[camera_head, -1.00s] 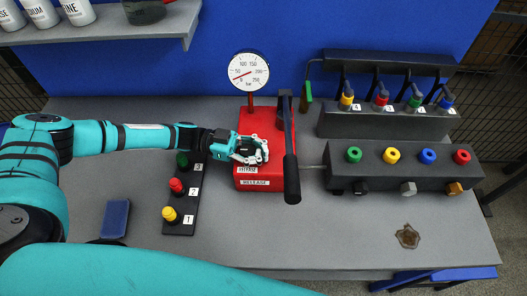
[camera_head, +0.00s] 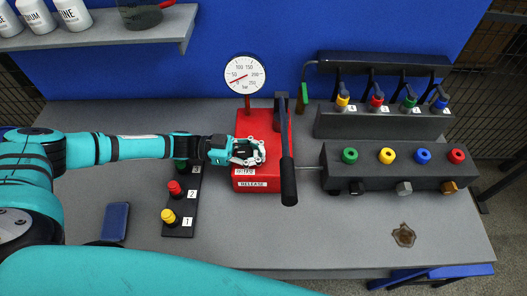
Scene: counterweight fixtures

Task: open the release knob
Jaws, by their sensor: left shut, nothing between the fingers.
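The red pump box (camera_head: 262,125) stands on the grey bench, with a label reading RELEASE on its front. A black lever (camera_head: 288,165) rises along its right side and leans toward me. A round gauge (camera_head: 244,74) stands behind the box, its needle pointing to the lower left. My left gripper (camera_head: 258,153) is shut and empty, over the box's top just above the front labels. The release knob is not visible; the gripper covers that part of the box. My right gripper is not in view; a teal arm part crosses the bottom of the picture.
A black strip with yellow (camera_head: 170,217), red and green knobs lies left of the box, the green one partly under my left arm. A dark block (camera_head: 405,172) with coloured knobs stands at right.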

